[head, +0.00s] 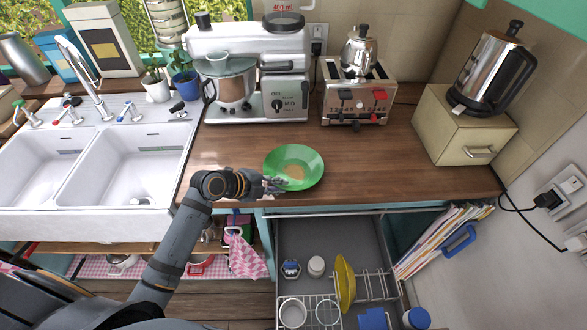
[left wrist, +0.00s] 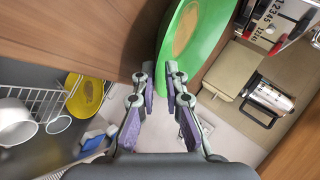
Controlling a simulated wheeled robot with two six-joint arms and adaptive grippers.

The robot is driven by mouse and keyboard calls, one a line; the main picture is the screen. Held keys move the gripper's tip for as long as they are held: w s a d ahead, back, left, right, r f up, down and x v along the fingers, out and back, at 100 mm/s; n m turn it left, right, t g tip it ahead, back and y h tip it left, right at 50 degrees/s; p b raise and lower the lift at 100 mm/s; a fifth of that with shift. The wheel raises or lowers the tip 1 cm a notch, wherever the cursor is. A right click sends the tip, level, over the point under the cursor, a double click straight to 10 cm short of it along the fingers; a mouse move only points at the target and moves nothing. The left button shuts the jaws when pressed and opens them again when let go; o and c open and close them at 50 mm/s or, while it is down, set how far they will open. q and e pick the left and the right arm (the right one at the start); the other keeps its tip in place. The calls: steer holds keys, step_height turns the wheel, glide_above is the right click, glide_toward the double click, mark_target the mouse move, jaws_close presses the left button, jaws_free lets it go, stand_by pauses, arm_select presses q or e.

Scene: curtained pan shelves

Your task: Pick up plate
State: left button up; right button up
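The green plate (head: 303,160), with a tan stain in its middle, shows over the wooden counter, near the front edge. In the left wrist view the plate (left wrist: 210,40) fills the top middle, with its near edge between the fingertips. My left gripper (head: 273,185) is at the plate's left front rim. In the left wrist view its two fingers (left wrist: 160,72) are drawn close together on that rim. Whether the plate touches the counter is hard to tell. My right gripper is not in view.
A mixer (head: 247,75) and a toaster (head: 357,98) stand behind the plate. A double sink (head: 80,165) is at left, a bread box (head: 460,125) with a kettle at right. Below the counter is an open drawer (head: 310,235) with a yellow plate (head: 345,285) in a rack.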

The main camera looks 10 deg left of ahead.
arm_select(q)
jaws_close()
steer(key=shift+r, duration=0.15)
steer(key=shift+r, duration=0.25)
step_height(320, 180, up, 3)
steer(key=shift+f+b, duration=0.2)
steer(key=shift+b, duration=0.2)
steer(key=s+d+r+p, duration=0.3)
steer(key=s+r+p, duration=0.6)
steer(key=s, duration=0.4)
steer(key=shift+s+d+r, duration=0.15)
steer(key=shift+s+r, duration=0.2)
